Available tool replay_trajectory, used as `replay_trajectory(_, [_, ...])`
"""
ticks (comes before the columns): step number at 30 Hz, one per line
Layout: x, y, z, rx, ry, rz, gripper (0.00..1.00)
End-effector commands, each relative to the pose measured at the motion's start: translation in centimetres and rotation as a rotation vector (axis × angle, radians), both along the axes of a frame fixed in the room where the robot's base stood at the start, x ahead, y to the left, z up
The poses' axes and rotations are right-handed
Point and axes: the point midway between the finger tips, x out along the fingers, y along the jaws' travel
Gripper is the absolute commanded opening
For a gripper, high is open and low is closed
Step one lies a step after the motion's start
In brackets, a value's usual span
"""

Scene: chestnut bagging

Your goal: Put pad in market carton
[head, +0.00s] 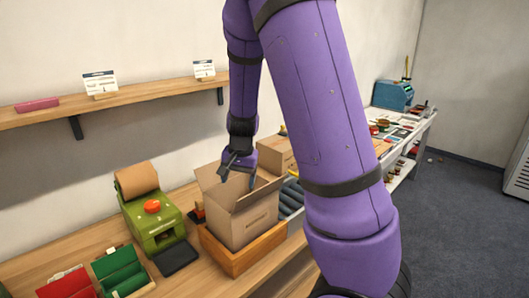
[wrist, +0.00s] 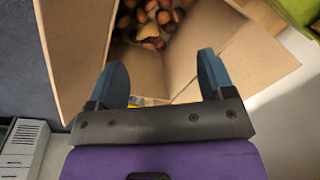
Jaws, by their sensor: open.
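The market carton (head: 255,222) is an open brown cardboard box with raised flaps, standing in a shallow wooden tray (head: 232,262) on the bench. In the wrist view the carton (wrist: 205,38) opens below me with several brown chestnuts (wrist: 150,22) inside. My gripper (head: 238,176) is at the carton's mouth. In the wrist view its two blue fingers (wrist: 168,78) are spread apart with nothing seen held between them. I cannot pick out the pad for certain in either view.
A green machine (head: 155,222) with a brown paper roll (head: 137,180) stands left of the carton. Green and red bins (head: 120,270) lie front left. Another cardboard box (head: 274,155) and grey rollers (head: 291,196) are behind and right. A shelf (head: 140,97) runs above.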

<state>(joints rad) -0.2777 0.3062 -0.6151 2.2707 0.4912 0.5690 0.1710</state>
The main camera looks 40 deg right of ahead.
Motion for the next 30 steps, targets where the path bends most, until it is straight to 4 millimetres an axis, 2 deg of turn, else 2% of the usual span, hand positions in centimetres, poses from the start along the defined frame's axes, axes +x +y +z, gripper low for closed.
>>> replay_trajectory(1, [-0.6, 0.8, 1.6, 0.025, -0.022, 0.035, 0.75])
replay_trajectory(3, [-1.5, 1.9, 3.4, 0.048, -0.045, 0.091, 0.75])
replay_trajectory(8, [-3.9, 4.1, 7.6, 0.079, -0.101, 0.222, 0.75])
replay_trajectory(15, [-8.6, 6.8, 13.3, 0.065, -0.188, 0.419, 0.75])
replay_trajectory(24, [-15.8, 9.1, 18.7, -0.054, -0.285, 0.648, 0.75])
replay_trajectory(30, [-20.5, 10.0, 20.7, -0.183, -0.325, 0.769, 0.75])
